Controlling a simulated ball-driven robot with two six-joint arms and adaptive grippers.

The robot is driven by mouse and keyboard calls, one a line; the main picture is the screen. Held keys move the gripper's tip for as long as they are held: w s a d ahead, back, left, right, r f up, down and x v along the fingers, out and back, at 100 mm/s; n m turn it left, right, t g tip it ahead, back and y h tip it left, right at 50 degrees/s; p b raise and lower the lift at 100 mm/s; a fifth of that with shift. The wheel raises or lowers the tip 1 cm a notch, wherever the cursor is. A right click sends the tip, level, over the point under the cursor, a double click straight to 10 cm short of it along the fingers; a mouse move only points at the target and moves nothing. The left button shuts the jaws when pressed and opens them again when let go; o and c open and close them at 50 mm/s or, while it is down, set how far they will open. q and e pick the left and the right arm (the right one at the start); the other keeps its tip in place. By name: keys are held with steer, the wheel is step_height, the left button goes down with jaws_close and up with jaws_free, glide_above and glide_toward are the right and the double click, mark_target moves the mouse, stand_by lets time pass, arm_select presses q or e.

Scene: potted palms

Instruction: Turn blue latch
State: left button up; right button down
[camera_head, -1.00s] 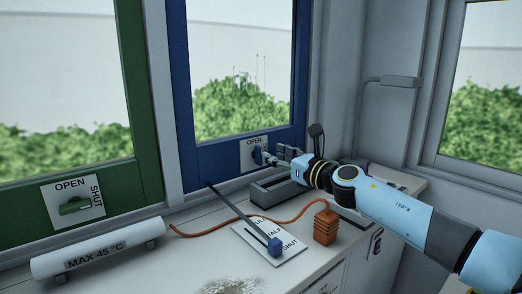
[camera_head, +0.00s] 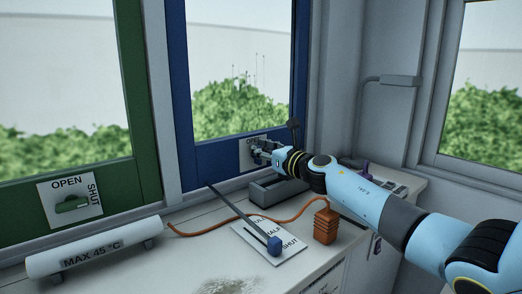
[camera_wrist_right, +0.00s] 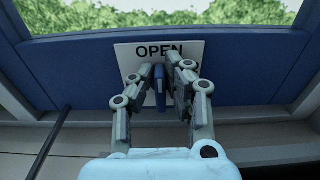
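The blue latch (camera_wrist_right: 160,86) is a small upright blue handle on a white plate (camera_wrist_right: 125,57) marked OPEN. The plate is on the lower rail of the blue window frame (camera_head: 217,160). My right gripper (camera_wrist_right: 163,80) has one finger on each side of the latch, its tips drawn in close to it. It looks shut on the latch, though exact contact on the right side is hard to see. In the head view the right gripper (camera_head: 262,150) covers most of the latch and plate. The plate's right-hand word is hidden by the fingers. My left gripper is not in view.
A green window frame with a green latch (camera_head: 73,204) is at left. Below stand a white tube marked MAX 45 °C (camera_head: 95,247), a slider lever with a blue knob (camera_head: 275,246), an orange block (camera_head: 326,222) with a cable, and a grey tray (camera_head: 275,194) under my right arm.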

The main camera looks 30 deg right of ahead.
stand_by(0.4)
steer(key=shift+d+f+m+p, duration=0.35)
steer(key=shift+m+p, duration=0.3)
steer(key=shift+m, duration=2.3)
steer(key=shift+d+f+m+p, duration=0.4)
steer(key=shift+m+p, duration=0.2)
steer(key=shift+m, duration=2.4)
steer(key=shift+d+f+m+p, duration=0.35)
steer(key=shift+m+p, duration=0.3)
steer(key=shift+m, duration=2.3)
steer(key=c, duration=1.4)
jaws_free()
steer(key=shift+o, duration=0.2)
